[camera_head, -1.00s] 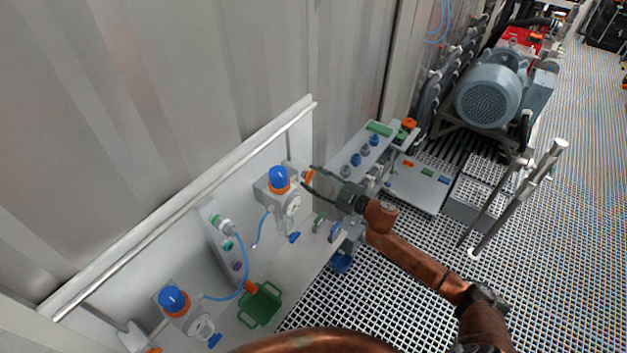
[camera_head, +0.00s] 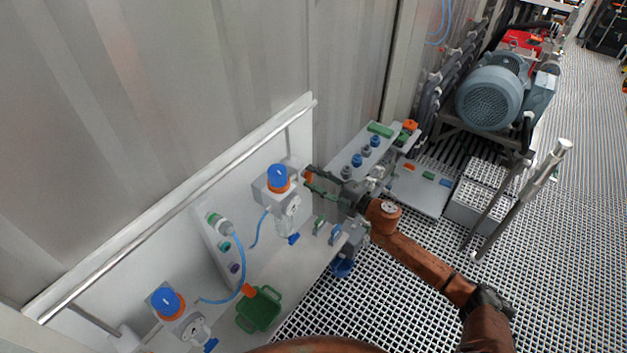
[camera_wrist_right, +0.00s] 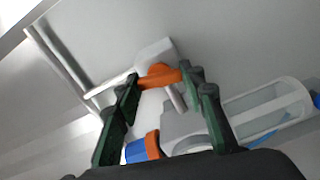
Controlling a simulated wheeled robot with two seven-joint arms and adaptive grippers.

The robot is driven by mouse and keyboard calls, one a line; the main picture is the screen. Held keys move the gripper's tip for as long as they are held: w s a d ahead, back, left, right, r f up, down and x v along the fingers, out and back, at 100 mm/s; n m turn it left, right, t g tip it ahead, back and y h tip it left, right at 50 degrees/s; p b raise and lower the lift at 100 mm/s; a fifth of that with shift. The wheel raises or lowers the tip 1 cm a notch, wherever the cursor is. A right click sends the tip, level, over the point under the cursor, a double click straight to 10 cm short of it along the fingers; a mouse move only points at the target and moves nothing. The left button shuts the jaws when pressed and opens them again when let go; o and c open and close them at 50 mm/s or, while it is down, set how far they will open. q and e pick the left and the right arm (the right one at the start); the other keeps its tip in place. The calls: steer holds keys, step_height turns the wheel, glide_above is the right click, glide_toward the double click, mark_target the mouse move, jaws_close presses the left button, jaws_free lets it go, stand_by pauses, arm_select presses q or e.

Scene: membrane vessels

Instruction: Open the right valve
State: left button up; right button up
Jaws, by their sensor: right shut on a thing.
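The right valve has an orange handle (camera_head: 308,177) on the right side of the regulator unit with the blue knob (camera_head: 278,173). My right gripper (camera_head: 309,180) reaches it from the right, shut on the handle. In the right wrist view the orange handle (camera_wrist_right: 158,77) spans the space between the two dark green fingertips (camera_wrist_right: 160,76), with a pale valve body (camera_wrist_right: 155,52) behind it. The fingers hide part of the handle in the head view. My left gripper is not in view.
A second blue-knobbed regulator (camera_head: 167,302) is at lower left. A metal rail (camera_head: 190,202) runs along the wall. A grey motor (camera_head: 490,98) stands at the back right. The grating floor right of the panel is mostly free.

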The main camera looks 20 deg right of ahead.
steer(key=shift+n, duration=0.3)
steer(key=o, duration=1.2)
steer(key=shift+c, duration=0.2)
steer(key=v, duration=1.2)
steer(key=shift+d, duration=0.1)
